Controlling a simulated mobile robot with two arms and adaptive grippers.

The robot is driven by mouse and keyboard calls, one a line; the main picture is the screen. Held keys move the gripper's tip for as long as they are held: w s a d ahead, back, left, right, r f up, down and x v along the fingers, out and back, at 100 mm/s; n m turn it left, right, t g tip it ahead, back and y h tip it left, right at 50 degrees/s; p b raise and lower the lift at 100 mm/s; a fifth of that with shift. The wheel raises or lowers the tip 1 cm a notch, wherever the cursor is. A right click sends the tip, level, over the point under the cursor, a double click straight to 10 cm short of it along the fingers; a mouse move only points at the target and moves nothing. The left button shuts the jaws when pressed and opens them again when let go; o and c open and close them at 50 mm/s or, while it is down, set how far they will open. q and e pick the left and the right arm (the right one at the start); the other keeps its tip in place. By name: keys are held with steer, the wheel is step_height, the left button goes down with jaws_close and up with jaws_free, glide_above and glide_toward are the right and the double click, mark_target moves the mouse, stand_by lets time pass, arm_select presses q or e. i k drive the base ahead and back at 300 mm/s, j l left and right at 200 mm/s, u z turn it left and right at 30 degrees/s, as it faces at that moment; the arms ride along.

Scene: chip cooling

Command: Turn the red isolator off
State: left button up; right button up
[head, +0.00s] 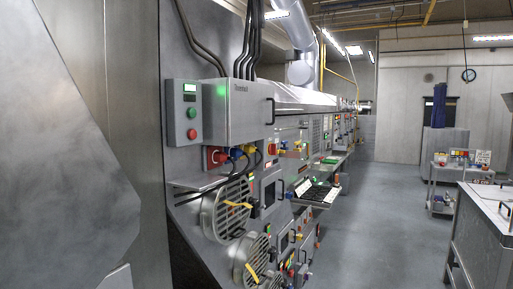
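A long grey machine panel runs from the left foreground into the distance. A red part on a light plate (273,149), to the right of the grey control box, looks like a rotary switch, but it is too small to read its position. Another red block (216,156) sits under the box beside blue and yellow connectors. I cannot tell for certain which of these is the red isolator. Neither of my grippers is in view.
The grey control box (240,108) has a black handle. A button box (184,113) with green and red buttons is at its left. Round vents (227,212) are below. A metal table (480,235) stands right; the floor (372,225) between is clear.

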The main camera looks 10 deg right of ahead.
mark_target(271, 149)
steer(key=i+l+u, duration=0.25)
steer(key=u, duration=0.2)
steer(key=i+l+u, duration=0.1)
steer(key=l+u, duration=0.3)
steer(key=l, duration=0.15)
